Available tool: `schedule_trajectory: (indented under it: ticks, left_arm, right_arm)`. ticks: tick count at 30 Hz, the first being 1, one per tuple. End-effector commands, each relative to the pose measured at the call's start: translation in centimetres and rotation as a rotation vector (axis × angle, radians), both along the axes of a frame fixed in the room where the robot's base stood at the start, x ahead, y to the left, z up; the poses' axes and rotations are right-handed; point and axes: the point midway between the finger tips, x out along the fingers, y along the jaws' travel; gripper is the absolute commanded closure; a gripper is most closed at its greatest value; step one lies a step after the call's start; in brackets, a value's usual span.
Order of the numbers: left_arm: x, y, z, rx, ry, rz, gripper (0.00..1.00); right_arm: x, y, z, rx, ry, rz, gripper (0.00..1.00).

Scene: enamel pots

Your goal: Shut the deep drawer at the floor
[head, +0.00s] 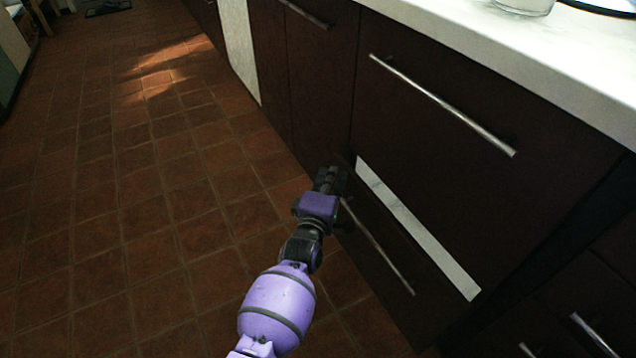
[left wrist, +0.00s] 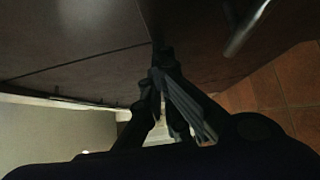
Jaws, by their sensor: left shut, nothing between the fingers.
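The deep drawer at the floor (head: 391,255) has a dark brown front with a long metal handle (head: 378,246). A pale strip (head: 415,228) shows along its top edge, below the front above, so it stands a little open. My left gripper (head: 331,176) is shut and empty at the drawer front's far upper corner, beyond the handle's far end. In the left wrist view the closed fingers (left wrist: 163,62) point at the dark front, and the handle (left wrist: 246,30) is at upper right. I cannot tell if the fingertips touch the front. My right gripper is out of view.
A larger closed drawer (head: 480,130) with a metal handle is above, under a white countertop (head: 520,50). More dark cabinet fronts (head: 315,80) continue beyond. Other handles (head: 593,335) show at lower right. The tiled floor (head: 130,200) to the left is clear.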

Motion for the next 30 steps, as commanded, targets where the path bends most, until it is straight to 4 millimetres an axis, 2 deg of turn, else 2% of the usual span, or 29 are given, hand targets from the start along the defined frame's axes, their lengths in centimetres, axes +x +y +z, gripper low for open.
schedule_trajectory:
  ticks: [3, 10, 30]
  left_arm:
    - [1.0, -1.8, -0.3, -0.004, 0.001, -0.001, 1.00]
    - [2.3, -4.0, -0.2, -0.002, 0.001, 0.000, 1.00]
    - [2.8, -4.9, 0.3, -0.002, -0.005, -0.001, 1.00]
  right_arm:
    - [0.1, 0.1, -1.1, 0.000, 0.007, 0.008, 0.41]
    - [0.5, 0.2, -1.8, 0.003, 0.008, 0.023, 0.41]
    - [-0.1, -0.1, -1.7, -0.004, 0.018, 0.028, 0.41]
